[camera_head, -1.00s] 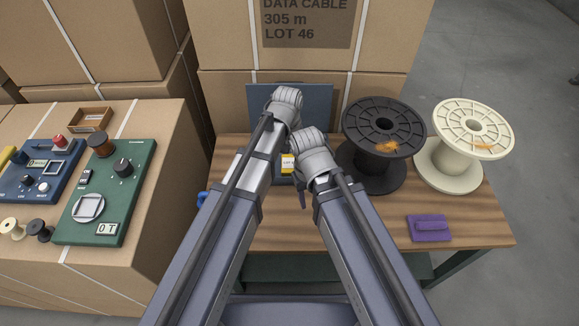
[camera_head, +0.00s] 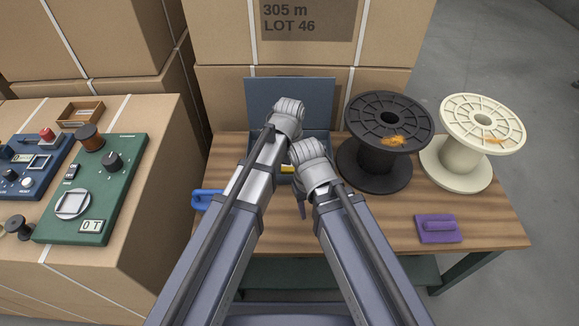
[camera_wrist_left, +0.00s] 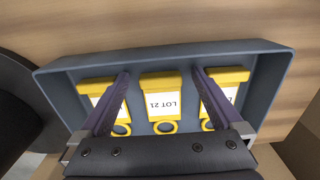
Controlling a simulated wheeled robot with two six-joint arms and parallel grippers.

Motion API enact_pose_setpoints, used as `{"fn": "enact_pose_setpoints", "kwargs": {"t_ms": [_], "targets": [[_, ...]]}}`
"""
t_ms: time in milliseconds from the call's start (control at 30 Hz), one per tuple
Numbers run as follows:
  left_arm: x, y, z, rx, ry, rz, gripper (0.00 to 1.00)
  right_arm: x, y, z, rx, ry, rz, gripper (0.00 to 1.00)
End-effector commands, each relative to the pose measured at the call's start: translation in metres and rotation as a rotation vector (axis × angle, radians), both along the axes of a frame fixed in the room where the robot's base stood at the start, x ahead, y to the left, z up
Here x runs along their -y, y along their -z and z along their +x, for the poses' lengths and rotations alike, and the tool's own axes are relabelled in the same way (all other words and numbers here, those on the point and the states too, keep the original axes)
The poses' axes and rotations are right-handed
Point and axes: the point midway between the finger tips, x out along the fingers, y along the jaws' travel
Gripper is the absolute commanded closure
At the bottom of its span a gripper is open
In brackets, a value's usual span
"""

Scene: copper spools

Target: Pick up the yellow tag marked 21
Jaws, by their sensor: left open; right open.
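The yellow tag with a white label reading LOT 21 (camera_wrist_left: 161,100) lies in a blue-grey box (camera_wrist_left: 180,53), in the middle of a row of three tags. My left gripper (camera_wrist_left: 163,76) is open, with one purple finger on each side of this tag and gaps between; I cannot tell their height above it. A tag to the left (camera_wrist_left: 98,87) and one to the right (camera_wrist_left: 229,76) are partly covered by the fingers. In the head view the box's raised lid (camera_head: 290,97) shows behind my arms, which hide most of the box. My right gripper (camera_head: 302,208) is open and mostly hidden.
A black spool (camera_head: 385,140) and a cream spool (camera_head: 465,155) stand right of the box on the wooden table (camera_head: 370,220). A purple block (camera_head: 438,228) lies at front right, and a blue handled object (camera_head: 205,199) at left. A green panel (camera_head: 95,190) rests on cartons at left.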

Motion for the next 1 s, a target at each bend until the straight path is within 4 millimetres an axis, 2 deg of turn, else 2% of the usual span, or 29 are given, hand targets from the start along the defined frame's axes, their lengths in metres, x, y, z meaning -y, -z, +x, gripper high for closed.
{"fn": "enact_pose_setpoints", "kwargs": {"t_ms": [67,167,833,1000], "targets": [[-0.0001,-0.0010,0.0000,0.000,0.000,0.000,0.00,0.0000,-0.0010,0.0000,0.000,0.000,0.000,0.50],[-0.0001,-0.0010,0.0000,0.000,0.000,0.000,0.10,0.0000,-0.0010,0.0000,0.000,0.000,0.000,0.50],[-0.0002,-0.0009,0.0001,0.000,0.000,0.000,0.85,0.0000,-0.0009,0.0000,0.000,0.000,0.000,0.50],[-0.0001,-0.0009,0.0001,0.000,0.000,0.000,0.85,0.0000,-0.0009,0.0000,0.000,0.000,0.000,0.50]]}}
